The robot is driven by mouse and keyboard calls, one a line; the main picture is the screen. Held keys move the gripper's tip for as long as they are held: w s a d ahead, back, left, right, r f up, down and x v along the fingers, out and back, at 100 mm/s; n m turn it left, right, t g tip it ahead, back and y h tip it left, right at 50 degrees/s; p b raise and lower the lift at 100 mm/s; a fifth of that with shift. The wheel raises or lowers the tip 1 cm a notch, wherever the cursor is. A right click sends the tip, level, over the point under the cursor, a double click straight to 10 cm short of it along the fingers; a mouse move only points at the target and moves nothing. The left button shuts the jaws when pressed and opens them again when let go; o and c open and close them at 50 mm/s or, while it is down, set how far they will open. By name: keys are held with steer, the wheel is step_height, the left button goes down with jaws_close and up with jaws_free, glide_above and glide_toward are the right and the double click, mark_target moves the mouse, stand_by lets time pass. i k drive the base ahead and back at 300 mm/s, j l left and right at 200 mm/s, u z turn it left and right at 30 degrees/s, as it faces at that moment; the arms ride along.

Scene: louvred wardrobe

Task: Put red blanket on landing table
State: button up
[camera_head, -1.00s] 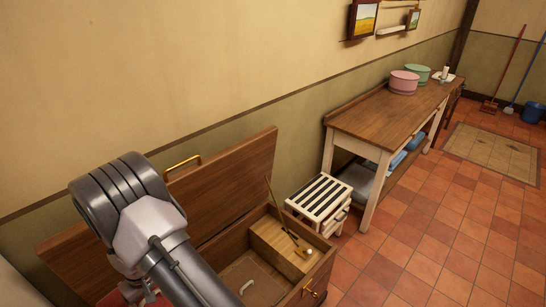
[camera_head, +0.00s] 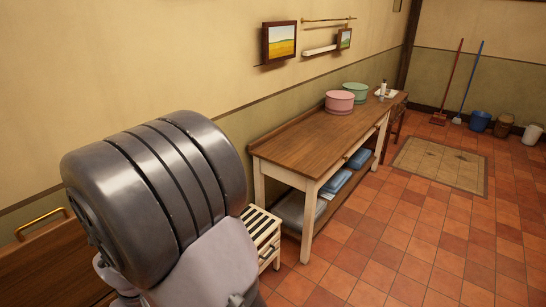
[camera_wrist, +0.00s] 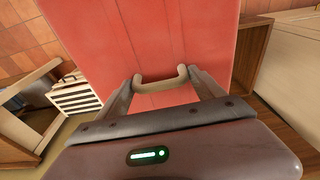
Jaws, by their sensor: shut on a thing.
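The red blanket (camera_wrist: 130,30) fills the upper middle of the wrist view as a flat red panel with a beige handle (camera_wrist: 160,77). My gripper (camera_wrist: 161,84) is shut on that handle, one finger at each end. In the head view the blanket and the gripper are hidden behind my arm. A long table with a brown wooden top and white legs (camera_head: 295,146), which fits the landing table, stands along the wall. Much of its near top is bare.
A pink round box (camera_head: 340,102), a green round box (camera_head: 355,91) and small items stand at the table's far end. The raised wooden lid (camera_head: 50,262) is at lower left.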

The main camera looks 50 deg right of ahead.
mark_target(299, 150)
steer(key=l+z, duration=0.1)
steer(key=l, duration=0.5)
steer(key=l+z, duration=0.1)
steer(key=l, duration=0.5)
steer(key=i+l+z, duration=0.1)
steer(key=l, duration=0.45)
steer(key=i+l, duration=0.1)
steer(key=l, duration=0.5)
steer(key=i+l+z, duration=0.5)
steer(key=i+l, duration=0.75)
steer(key=i, duration=0.1)
